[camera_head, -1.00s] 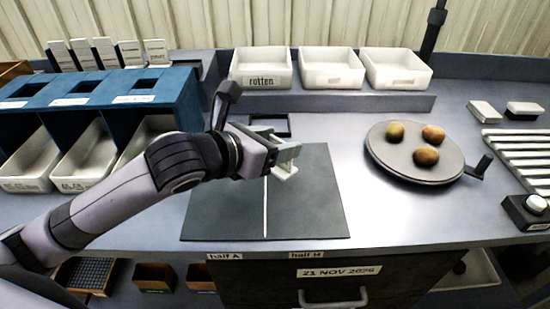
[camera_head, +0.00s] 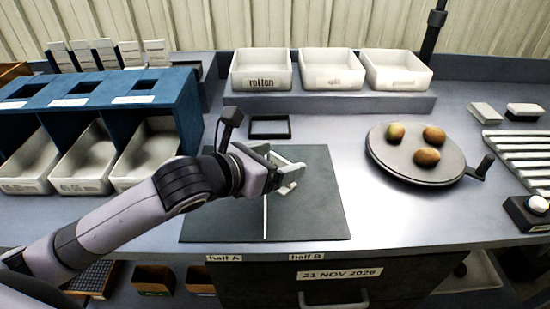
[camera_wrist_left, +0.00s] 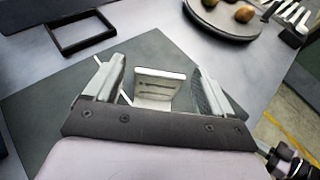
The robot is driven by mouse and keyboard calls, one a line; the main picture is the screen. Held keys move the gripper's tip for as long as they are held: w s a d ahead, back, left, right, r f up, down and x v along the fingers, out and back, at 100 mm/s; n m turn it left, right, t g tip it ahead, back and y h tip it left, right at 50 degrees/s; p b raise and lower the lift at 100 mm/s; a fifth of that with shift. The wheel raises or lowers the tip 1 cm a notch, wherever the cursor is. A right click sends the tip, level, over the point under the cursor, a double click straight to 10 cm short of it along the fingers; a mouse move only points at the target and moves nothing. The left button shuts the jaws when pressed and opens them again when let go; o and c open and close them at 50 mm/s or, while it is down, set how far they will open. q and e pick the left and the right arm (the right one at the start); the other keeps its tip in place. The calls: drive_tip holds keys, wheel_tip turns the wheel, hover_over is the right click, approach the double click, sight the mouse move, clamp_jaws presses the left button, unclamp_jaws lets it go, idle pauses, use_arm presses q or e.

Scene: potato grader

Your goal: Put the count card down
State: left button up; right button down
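The count card (camera_wrist_left: 160,85) is a small white card with dark printed lines. In the left wrist view it stands over the dark mat (camera_wrist_left: 60,105) between my left gripper's fingers (camera_wrist_left: 158,75), with a visible gap on each side. In the head view my left gripper (camera_head: 282,172) is low over the mat (camera_head: 315,215), right of its white dividing line, with its fingers spread. The card is hard to separate from the pale fingers there. Whether its lower edge touches the mat is hidden. My right gripper is not in view.
An empty dark frame (camera_head: 269,121) lies behind the mat. A round plate (camera_head: 395,165) with three potatoes stands right. White bins (camera_head: 262,84) line the back shelf; a blue rack (camera_head: 175,95) with several cards is left. The counter between mat and plate is clear.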

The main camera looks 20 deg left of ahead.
use_arm(q)
drive_tip(key=shift+r, duration=0.2)
drive_tip(key=p+v, duration=0.5)
drive_tip(key=v, duration=0.7)
drive_tip(key=shift+f, duration=0.1)
idle(0.5)
